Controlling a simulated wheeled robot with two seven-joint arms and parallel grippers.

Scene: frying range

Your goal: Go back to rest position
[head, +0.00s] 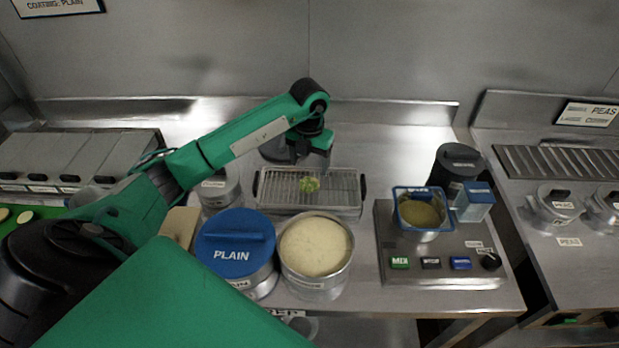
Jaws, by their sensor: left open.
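My left gripper (312,160) hangs above the back of a wire rack tray (340,190) on the steel counter. It is open, and I see nothing held in it. A small green-yellow food piece (309,184) lies on the rack, just below and in front of the gripper, apart from it as far as I can tell. My left arm reaches in from the left over the counter. My right gripper is not in the view.
A blue-lidded PLAIN container (235,247) and an open pot of pale batter (315,248) stand in front of the rack. A blue-rimmed container (420,209) stands on a button panel (441,268) at right. Lidded PEAS pots (556,203) stand farther right. A steel wall closes the back.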

